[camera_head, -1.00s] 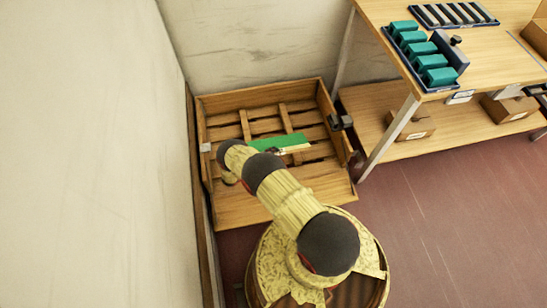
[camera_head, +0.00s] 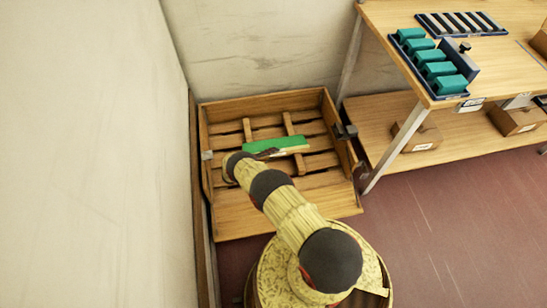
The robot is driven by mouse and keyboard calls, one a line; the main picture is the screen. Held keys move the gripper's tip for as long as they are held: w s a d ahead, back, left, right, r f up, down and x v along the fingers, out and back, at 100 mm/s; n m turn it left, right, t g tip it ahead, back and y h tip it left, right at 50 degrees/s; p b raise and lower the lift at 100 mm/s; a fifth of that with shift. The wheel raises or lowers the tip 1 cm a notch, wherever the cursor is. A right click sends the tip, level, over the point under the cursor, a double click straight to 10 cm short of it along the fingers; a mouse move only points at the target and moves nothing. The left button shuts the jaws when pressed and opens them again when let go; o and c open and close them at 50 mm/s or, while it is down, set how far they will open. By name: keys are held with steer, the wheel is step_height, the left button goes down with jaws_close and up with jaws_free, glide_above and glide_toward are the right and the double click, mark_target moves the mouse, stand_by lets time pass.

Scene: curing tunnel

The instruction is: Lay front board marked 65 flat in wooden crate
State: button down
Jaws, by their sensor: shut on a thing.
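A green board (camera_head: 284,143) with a pale edge is in my gripper (camera_head: 262,155), over the inside of the wooden crate. The wooden crate (camera_head: 288,214) has a slatted floor, and its near side is a low flat panel. My arm reaches in from the near side, and its end hides the left end of the board and most of the gripper. The board looks nearly level. I cannot tell whether it touches the slats. No number can be read on it.
A wooden bench (camera_head: 391,16) stands at the right, with a rack of teal blocks (camera_head: 434,64) and a slotted tray (camera_head: 462,23) on top. Cardboard boxes (camera_head: 420,139) sit on its lower shelf. Pale walls close the left and back. Red floor is clear at the lower right.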

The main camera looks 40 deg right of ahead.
steer(key=shift+w+d+f, duration=0.2)
steer(key=shift+w+f, duration=0.2)
steer(key=shift+f, duration=0.3)
steer(key=shift+w+d+f, duration=0.15)
steer(key=shift+w+f, duration=0.2)
steer(key=shift+f, duration=0.35)
steer(key=c, duration=1.7)
jaws_free()
steer(key=shift+f, duration=0.1)
steer(key=shift+a+r, duration=0.25)
steer(key=shift+a, duration=1)
steer(key=shift+a+r, duration=0.25)
steer(key=shift+a, duration=0.95)
steer(key=shift+a+r, duration=0.25)
steer(key=shift+a, duration=1)
